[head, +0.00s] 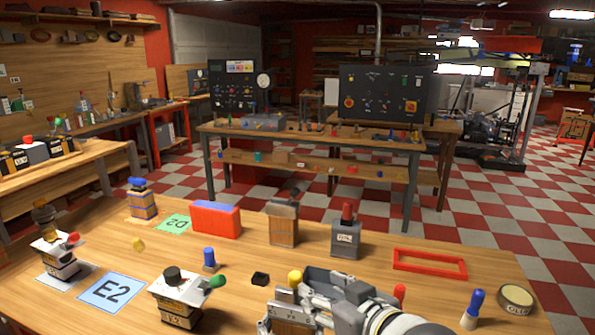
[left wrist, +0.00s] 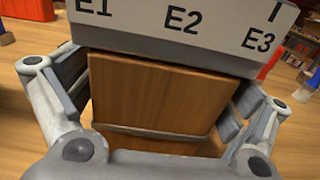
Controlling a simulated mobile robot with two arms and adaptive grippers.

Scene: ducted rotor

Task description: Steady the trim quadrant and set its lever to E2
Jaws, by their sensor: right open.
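The trim quadrant (left wrist: 160,90) has a wooden body and a pale top strip marked E1, E2 and E3. It fills the middle of the left wrist view. My left gripper (left wrist: 158,112) has its pads against both sides of the wooden body. In the head view the quadrant (head: 291,317) is at the front edge, mostly behind my grippers. A yellow knob (head: 295,277) rises above it. My right gripper (head: 303,287) comes in from the right, open beside the knob. Which mark the lever points to is hidden.
Behind are a wooden block (head: 284,228), a grey box (head: 346,242) and a red frame (head: 430,275).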

